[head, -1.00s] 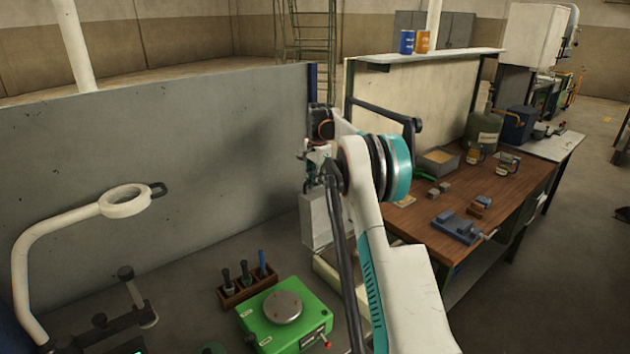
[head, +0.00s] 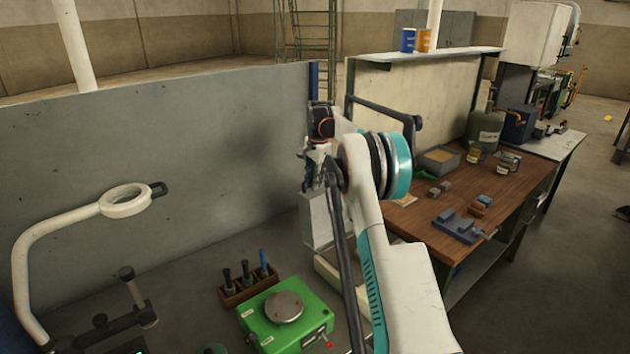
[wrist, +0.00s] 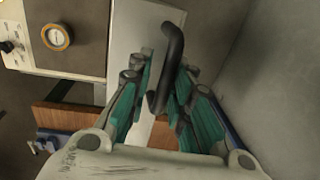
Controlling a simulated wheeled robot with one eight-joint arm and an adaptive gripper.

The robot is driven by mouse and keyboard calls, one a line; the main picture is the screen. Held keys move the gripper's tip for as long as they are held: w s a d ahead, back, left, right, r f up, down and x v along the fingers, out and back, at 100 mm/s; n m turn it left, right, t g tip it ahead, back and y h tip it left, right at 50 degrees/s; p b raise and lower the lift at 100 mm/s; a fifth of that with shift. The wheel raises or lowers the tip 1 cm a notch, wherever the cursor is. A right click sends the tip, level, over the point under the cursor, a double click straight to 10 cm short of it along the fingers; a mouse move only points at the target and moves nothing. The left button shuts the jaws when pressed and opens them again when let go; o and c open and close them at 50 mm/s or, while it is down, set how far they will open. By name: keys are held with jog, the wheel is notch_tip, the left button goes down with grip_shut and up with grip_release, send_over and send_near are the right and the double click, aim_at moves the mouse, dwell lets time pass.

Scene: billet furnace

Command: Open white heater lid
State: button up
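The white heater (head: 318,222) is a pale box beside the grey partition in the head view, partly hidden behind my arm. In the wrist view its pale top or lid (wrist: 135,30) lies beyond my fingers, with a black bar handle (wrist: 173,50) standing out from it. My gripper (wrist: 163,82) has its teal-padded fingers spread on both sides of the handle. The handle looks closer to the right finger; I cannot tell whether they touch. In the head view my gripper (head: 316,172) is above the heater, its fingertips small and partly hidden.
A green hotplate (head: 287,318) and a wooden tool rack (head: 247,285) stand in front of the heater. A magnifier lamp (head: 125,200) is at left. The grey partition (head: 170,180) stands close behind. A wooden bench (head: 440,213) with a blue vise (head: 458,227) is at right.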

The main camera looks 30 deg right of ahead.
notch_tip(320, 180, up, 12)
jog(key=s, duration=0.1)
dwell(0.4)
jog(key=shift+s, duration=0.1)
